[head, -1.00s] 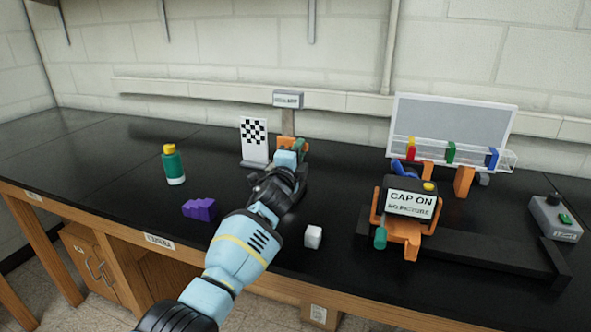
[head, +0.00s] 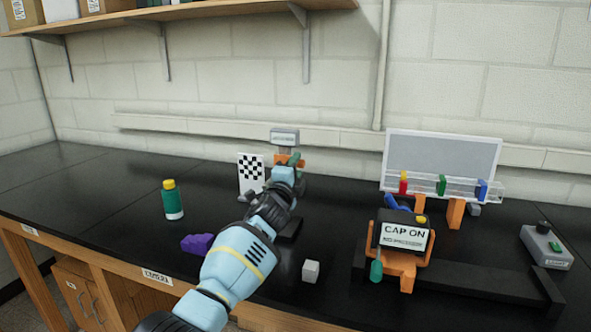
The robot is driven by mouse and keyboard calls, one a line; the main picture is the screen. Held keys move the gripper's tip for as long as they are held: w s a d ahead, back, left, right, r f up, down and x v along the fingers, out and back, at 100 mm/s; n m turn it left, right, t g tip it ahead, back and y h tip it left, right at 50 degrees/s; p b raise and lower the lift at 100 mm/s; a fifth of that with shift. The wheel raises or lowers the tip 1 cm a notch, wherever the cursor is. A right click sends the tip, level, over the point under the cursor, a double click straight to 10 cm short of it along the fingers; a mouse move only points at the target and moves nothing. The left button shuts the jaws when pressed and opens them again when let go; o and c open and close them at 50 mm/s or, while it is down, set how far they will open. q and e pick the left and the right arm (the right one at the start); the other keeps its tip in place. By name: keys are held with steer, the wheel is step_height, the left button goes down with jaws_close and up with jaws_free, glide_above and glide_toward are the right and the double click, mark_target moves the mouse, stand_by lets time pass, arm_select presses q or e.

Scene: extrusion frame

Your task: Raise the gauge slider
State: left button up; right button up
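The gauge slider (head: 282,158) is an orange block with a green part, on an upright post at the back of the bench. It sits close under the grey label plate (head: 285,137) at the post's top. My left gripper (head: 291,166) is at the slider, reaching from the front with its light blue wrist just below. It appears shut on the slider, which has risen together with it; the fingertips are small and partly hidden. My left arm hides most of the post. My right gripper is not in view.
A checkered board (head: 251,175) stands just left of the post.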

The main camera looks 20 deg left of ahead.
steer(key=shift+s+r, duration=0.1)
arm_select(q)
steer(key=s+f+p, duration=0.1)
steer(key=s+p, duration=0.1)
steer(key=s, duration=0.5)
steer(key=shift+s+a+f+p, duration=0.15)
steer(key=shift+s+f+p, duration=0.1)
steer(key=shift+s+p, duration=0.15)
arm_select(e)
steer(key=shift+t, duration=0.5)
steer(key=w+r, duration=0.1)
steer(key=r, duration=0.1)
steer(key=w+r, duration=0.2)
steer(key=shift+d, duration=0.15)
arm_select(q)
steer(key=shift+w, duration=0.1)
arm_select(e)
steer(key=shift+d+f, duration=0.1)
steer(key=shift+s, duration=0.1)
